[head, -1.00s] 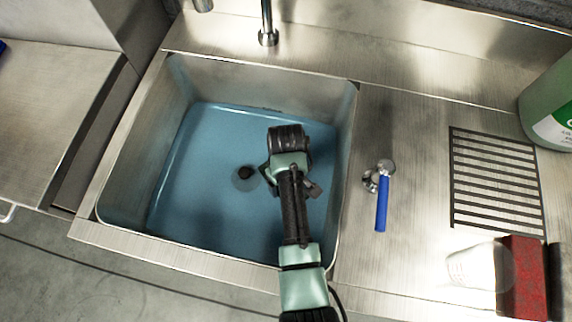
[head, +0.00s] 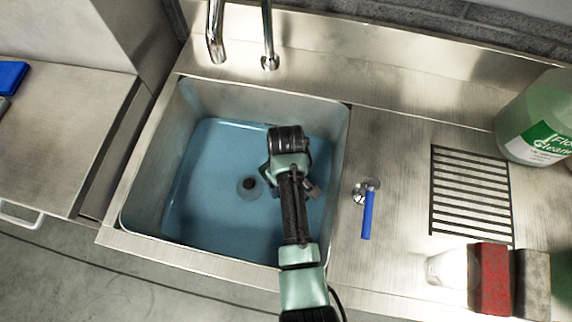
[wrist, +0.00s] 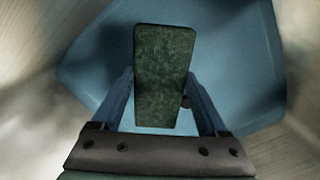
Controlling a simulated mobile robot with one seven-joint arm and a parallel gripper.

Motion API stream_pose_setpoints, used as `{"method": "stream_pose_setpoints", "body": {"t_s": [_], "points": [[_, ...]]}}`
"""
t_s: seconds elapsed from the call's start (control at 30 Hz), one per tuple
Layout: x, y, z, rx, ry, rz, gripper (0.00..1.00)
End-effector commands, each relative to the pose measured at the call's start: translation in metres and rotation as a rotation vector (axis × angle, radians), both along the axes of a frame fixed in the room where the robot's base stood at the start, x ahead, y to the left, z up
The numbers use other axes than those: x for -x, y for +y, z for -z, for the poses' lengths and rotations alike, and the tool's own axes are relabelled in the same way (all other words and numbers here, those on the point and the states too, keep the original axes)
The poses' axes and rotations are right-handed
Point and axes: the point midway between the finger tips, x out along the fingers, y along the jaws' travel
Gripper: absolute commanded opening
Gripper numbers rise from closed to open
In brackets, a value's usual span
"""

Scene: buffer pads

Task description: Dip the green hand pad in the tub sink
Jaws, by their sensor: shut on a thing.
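The green hand pad (wrist: 164,75) is a dark green mottled block, held between the two fingers of my gripper (wrist: 162,85) in the wrist view. Its long side points away from the palm. In the head view my gripper (head: 289,150) is over the right half of the tub sink (head: 160,241), and the arm hides the pad there. The sink holds blue water (head: 215,160), which also surrounds the pad in the wrist view (wrist: 235,60). I cannot tell whether the pad touches the water.
A faucet (head: 268,45) stands behind the sink. A blue-handled valve (head: 367,212) is on the right counter, with a drain grate (head: 470,190), a green cleaner bottle (head: 535,120), a red pad (head: 490,280) and a grey pad (head: 531,285) beyond. A blue item (head: 12,77) lies on the left counter.

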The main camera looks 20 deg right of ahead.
Motion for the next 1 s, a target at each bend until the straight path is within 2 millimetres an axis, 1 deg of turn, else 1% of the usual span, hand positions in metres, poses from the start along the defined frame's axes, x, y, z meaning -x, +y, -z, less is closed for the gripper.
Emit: {"method": "stream_pose_setpoints", "body": {"t_s": [0.03, 1.0], "points": [[0.0, 0.0, -0.013, 0.001, -0.001, 0.0, 0.21], [0.0, 0.0, -0.126, 0.001, -0.001, 0.0, 0.21]]}}
